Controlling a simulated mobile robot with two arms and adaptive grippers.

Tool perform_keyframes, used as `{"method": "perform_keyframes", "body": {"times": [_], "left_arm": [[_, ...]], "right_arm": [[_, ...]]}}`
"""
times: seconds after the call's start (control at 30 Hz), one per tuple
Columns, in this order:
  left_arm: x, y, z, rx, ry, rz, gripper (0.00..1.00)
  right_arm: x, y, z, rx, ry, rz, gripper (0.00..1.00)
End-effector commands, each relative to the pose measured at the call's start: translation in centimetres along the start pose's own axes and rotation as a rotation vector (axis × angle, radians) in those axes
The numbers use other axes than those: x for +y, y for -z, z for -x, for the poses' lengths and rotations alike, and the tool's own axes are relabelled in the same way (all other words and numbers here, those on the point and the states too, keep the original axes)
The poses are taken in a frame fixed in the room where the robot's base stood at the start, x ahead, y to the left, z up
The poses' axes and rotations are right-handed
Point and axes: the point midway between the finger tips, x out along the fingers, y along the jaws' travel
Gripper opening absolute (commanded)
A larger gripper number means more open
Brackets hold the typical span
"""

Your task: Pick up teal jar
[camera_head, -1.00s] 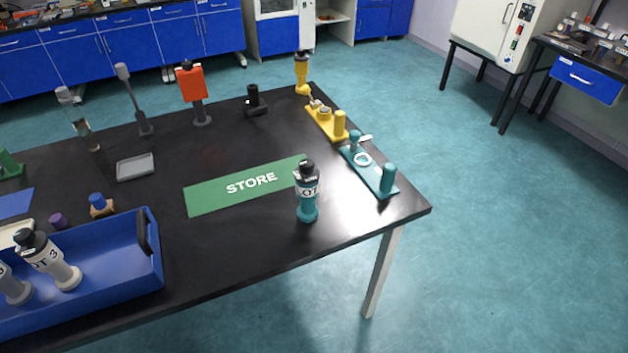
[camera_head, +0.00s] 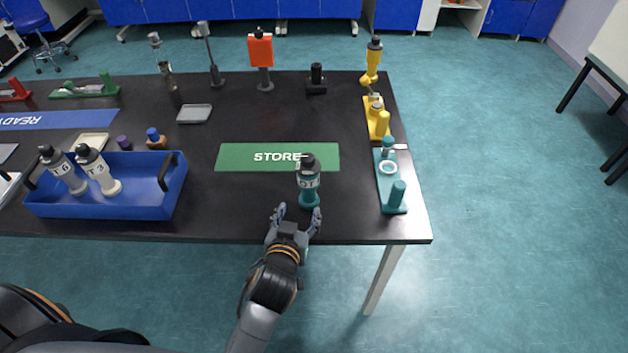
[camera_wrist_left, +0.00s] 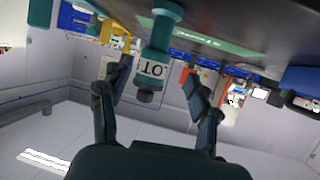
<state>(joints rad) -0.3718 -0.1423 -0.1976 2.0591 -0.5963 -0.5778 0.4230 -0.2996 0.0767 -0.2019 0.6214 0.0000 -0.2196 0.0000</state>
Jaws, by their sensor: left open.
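The teal jar (camera_head: 309,183) stands upright on the black table near its front edge, just in front of the green STORE mat (camera_head: 234,157). It has a dark cap and a white label. My left gripper (camera_head: 295,213) is open and close to the jar on its near side, with nothing held. In the left wrist view the jar (camera_wrist_left: 160,32) appears upside down, ahead of and between the spread fingers (camera_wrist_left: 158,80). A gap between fingers and jar cannot be judged exactly. My right gripper is not in view.
A teal rack (camera_head: 392,207) stands right of the jar near the table's right edge, with a yellow rack (camera_head: 377,122) behind it. A blue bin (camera_head: 120,211) with two white jars is to the left. The black table between bin and jar is clear.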

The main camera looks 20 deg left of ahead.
Motion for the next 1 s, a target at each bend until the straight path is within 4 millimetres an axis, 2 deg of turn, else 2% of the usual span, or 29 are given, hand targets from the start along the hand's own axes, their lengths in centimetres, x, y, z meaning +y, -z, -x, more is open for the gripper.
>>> {"method": "perform_keyframes", "body": {"times": [0.33, 0.67, 0.9, 1.0], "left_arm": [[0.0, 0.1, -6.5, 0.000, 0.001, -0.003, 0.62], [0.2, 0.0, -9.1, -0.001, 0.000, -0.002, 0.62], [0.5, -0.3, -12.3, -0.001, 0.000, -0.002, 0.62], [0.5, -0.3, -13.0, -0.001, 0.000, -0.002, 0.62]], "right_arm": [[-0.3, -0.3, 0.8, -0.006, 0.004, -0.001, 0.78], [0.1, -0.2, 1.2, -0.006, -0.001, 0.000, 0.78], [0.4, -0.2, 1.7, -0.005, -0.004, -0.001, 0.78], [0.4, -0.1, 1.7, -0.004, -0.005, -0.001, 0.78]]}}
